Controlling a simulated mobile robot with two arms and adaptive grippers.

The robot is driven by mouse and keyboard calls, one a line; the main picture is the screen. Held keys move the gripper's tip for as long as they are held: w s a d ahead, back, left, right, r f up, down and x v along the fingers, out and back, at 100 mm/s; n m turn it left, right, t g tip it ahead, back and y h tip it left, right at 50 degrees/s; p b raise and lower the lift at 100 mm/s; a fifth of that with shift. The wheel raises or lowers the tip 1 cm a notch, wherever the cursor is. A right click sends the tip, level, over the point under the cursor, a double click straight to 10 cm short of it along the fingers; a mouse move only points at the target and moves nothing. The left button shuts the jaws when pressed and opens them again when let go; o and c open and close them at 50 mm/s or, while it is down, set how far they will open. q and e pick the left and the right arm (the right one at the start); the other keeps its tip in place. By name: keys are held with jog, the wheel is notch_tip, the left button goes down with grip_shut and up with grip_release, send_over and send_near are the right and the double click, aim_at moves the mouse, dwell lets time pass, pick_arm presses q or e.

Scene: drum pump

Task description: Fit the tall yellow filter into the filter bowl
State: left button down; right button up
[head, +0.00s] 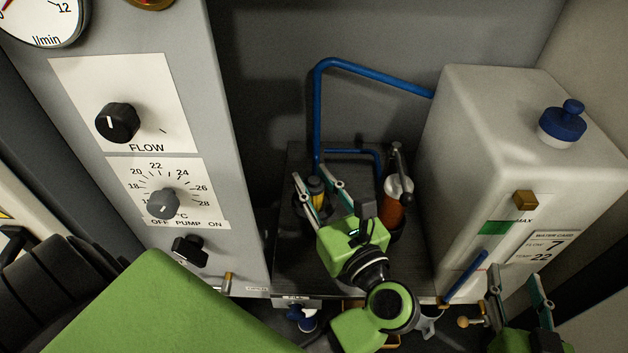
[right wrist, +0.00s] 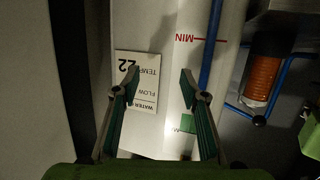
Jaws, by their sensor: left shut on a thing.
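My left gripper (head: 322,188) is shut on the yellow filter (head: 317,200) in the middle of the head view. The filter stands about upright between the fingers, with a dark top; its lower end is hidden by the gripper. To its right stands an orange-brown cylinder (head: 394,212) with a white top and a grey lever. It shows ribbed in the right wrist view (right wrist: 262,78). I cannot make out the filter bowl for certain. My right gripper (head: 515,280) is open and empty at the lower right, in front of the white tank; its fingers also show apart in the right wrist view (right wrist: 160,80).
The white tank (head: 480,130) with a blue cap (head: 562,122) stands at the right. A blue pipe (head: 317,110) runs behind the dark shelf (head: 288,245). A grey panel with a FLOW knob (head: 117,122) and other dials stands at the left. Low objects sit by the shelf's front edge.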

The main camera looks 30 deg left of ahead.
jog(key=shift+r, duration=0.2)
dwell(0.3)
jog(key=shift+w+r+t, duration=0.15)
jog(key=shift+r+t, duration=0.15)
jog(key=shift+w+a+r+t, duration=0.2)
jog(key=shift+a+r+t, duration=0.1)
jog(key=shift+r, duration=0.35)
pick_arm(q)
jog(key=c, duration=1.5)
grip_release()
jog(key=shift+d, duration=0.1)
